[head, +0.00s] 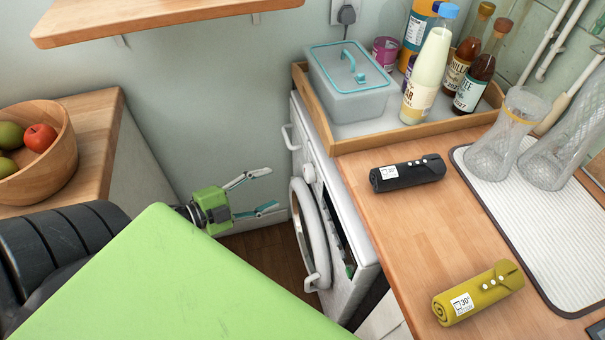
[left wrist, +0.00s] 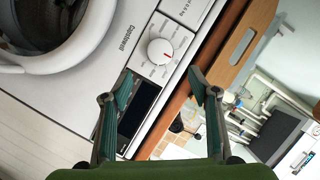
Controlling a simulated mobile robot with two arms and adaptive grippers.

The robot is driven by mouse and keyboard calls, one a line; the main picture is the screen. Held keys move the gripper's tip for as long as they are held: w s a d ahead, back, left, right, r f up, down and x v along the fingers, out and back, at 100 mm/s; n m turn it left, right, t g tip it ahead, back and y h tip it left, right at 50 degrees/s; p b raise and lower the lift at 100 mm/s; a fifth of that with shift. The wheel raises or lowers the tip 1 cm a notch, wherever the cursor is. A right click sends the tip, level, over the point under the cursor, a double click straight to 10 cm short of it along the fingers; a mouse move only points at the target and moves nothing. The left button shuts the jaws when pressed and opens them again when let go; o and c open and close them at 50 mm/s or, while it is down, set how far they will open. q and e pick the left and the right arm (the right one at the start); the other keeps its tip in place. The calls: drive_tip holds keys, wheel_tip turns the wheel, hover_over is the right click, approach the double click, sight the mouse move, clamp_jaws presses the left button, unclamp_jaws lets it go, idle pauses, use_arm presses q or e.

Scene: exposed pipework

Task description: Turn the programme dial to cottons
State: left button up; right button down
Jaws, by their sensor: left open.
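The washing machine (head: 342,215) stands under the worktop, its front facing my left gripper. Its programme dial (left wrist: 160,52) is a round white knob with a red mark on the right part of its face. The small print around the dial is too small to read. In the head view the dial (head: 309,172) shows as a small knob on the machine's front. My left gripper (head: 272,190) is open and empty, its fingers pointing at the machine but apart from it. In the left wrist view the dial lies beyond the spread fingertips (left wrist: 160,78). My right gripper is not in view.
The machine's round door (head: 307,230) is ajar below the dial. A dark display (left wrist: 139,108) sits beside the dial. The wooden worktop (head: 400,235) overhangs the machine on the right; a fruit bowl (head: 62,165) is at left. Free floor (head: 265,250) lies beneath the gripper.

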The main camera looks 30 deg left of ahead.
sight(305, 175)
use_arm(q)
drive_tip(key=p+x, duration=0.1)
drive_tip(key=x, duration=1.1)
drive_tip(key=shift+s, duration=0.1)
drive_tip(key=c, duration=1.1)
